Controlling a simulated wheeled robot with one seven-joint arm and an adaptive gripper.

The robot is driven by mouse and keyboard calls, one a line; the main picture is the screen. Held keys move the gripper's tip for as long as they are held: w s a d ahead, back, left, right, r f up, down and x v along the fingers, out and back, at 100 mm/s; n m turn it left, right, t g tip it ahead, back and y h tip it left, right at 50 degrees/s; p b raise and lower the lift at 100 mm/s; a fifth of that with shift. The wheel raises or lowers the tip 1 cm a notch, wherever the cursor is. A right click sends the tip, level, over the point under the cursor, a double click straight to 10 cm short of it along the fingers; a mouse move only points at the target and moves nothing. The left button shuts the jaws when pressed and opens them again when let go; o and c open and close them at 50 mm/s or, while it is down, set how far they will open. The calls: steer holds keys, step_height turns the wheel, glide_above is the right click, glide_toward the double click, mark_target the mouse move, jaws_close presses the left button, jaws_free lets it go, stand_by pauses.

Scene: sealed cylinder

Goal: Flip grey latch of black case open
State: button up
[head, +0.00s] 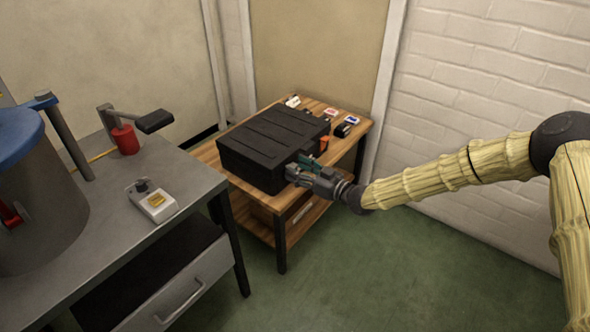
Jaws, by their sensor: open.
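The black case (262,140) lies shut on a wooden table, with a ribbed lid on top. My gripper (292,170) is open at the right front side of the case, close to its wall. I cannot tell whether the fingers touch the case. The grey latch cannot be made out; the gripper covers part of that side. An orange part (324,146) shows at the case's right side, just beyond the gripper.
The wooden table (210,153) holds small items at the back, among them a black object (343,130) and cards (351,118). A grey metal bench (95,215) at left carries a large cylinder (40,200), a red can (124,139) and a small device (152,201). Green floor is free in front.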

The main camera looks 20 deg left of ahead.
steer(key=shift+x, duration=0.8)
steer(key=c, duration=1)
